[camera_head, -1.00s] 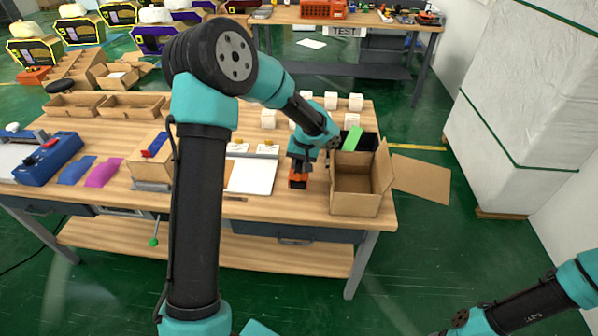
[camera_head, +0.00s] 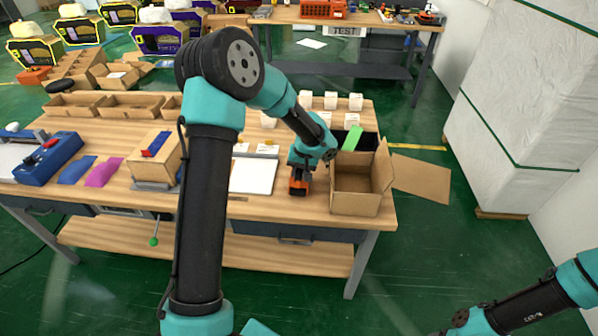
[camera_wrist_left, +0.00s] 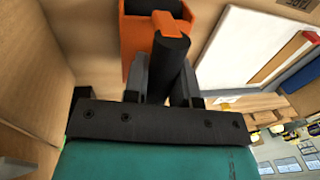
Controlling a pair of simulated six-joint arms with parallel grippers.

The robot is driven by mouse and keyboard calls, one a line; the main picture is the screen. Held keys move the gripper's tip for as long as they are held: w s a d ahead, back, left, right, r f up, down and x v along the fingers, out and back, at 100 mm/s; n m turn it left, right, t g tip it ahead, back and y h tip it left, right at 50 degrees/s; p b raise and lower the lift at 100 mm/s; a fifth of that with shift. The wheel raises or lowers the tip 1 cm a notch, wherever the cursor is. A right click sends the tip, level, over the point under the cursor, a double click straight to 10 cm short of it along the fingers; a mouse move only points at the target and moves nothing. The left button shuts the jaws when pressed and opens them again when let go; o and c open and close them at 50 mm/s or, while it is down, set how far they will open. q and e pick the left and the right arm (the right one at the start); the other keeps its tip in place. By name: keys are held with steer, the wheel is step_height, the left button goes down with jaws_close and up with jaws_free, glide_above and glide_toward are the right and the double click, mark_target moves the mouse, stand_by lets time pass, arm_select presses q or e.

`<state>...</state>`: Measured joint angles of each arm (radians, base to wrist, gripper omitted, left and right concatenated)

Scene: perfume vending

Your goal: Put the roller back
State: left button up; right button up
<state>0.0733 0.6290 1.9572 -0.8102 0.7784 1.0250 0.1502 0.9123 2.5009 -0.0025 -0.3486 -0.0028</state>
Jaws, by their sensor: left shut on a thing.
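My left gripper (camera_head: 302,172) is low over the right part of the table, pointing down. In the left wrist view its fingers (camera_wrist_left: 166,85) are shut on the roller (camera_wrist_left: 168,62), a dark cylinder with an orange end. The orange holder (camera_wrist_left: 133,42) is right beside and behind the roller in that view. I cannot tell whether the roller is seated in it or only touching. In the head view an orange part (camera_head: 298,188) shows just below the gripper. The wrist hides most of the roller there.
An open cardboard box (camera_head: 355,200) stands close to the right of my left gripper. A white board (camera_head: 254,176) lies to its left. Several white boxes (camera_head: 331,100) stand behind. The right arm (camera_head: 520,305) is at the lower right, away from the table.

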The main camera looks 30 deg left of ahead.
arm_select(q)
steer(key=shift+s+d+f, duration=0.1)
steer(key=shift+s+f, duration=0.1)
steer(key=shift+f, duration=0.4)
jaws_close()
steer(key=o, duration=0.9)
jaws_free()
steer(key=shift+o, duration=0.2)
step_height(320, 180, up, 13)
steer(key=w+d, duration=0.1)
steer(key=d, duration=0.1)
steer(key=shift+r, duration=0.2)
steer(key=shift+w, duration=0.1)
